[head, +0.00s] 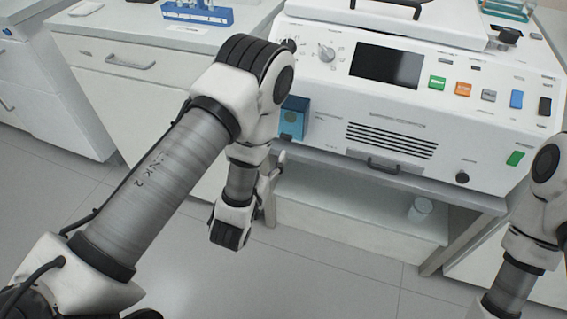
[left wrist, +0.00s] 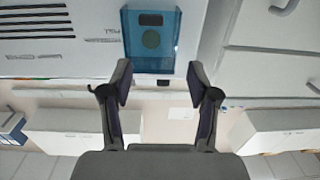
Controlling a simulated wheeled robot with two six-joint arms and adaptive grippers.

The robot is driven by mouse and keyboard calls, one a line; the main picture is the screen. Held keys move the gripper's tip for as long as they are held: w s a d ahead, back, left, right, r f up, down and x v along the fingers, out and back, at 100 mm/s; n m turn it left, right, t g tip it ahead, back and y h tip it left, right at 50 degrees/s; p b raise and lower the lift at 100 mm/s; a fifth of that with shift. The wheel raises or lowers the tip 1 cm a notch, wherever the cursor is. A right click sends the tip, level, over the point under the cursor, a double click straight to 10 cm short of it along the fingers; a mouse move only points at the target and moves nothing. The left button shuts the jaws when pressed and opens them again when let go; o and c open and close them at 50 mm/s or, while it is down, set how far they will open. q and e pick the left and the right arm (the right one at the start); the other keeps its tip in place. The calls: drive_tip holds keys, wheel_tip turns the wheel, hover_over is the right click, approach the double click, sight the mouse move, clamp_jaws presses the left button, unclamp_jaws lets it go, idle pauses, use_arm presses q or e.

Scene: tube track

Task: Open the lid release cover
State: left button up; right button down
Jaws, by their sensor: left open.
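The lid release cover (head: 294,117) is a small blue see-through box on the left end of the white machine's front face. In the left wrist view the cover (left wrist: 150,38) is straight ahead, with a dark slot and a round shape showing through it. It looks shut over them. My left gripper (head: 279,161) is just below the cover in the head view, partly hidden by my own arm. In the left wrist view the left gripper (left wrist: 158,88) is open and empty, its fingertips near the cover's edge. My right gripper is out of view.
The white machine (head: 395,135) has a dark screen (head: 385,66), a knob (head: 326,52), vents and coloured switches. It stands on a bench with an open shelf (head: 345,208) holding a white jar (head: 420,210). A drawer cabinet (head: 140,85) stands to the left. The floor in front is clear.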

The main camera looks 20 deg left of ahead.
sight(285, 137)
use_arm(q)
drive_tip(key=w, duration=0.2)
drive_tip(key=w+f+b, duration=0.1)
drive_tip(key=w, duration=0.2)
drive_tip(key=w+d+f, duration=0.1)
drive_tip(key=w, duration=0.2)
drive_tip(key=shift+w+f+b, duration=0.1)
drive_tip(key=shift+w+b, duration=0.05)
drive_tip(key=shift+b, duration=0.2)
clamp_jaws()
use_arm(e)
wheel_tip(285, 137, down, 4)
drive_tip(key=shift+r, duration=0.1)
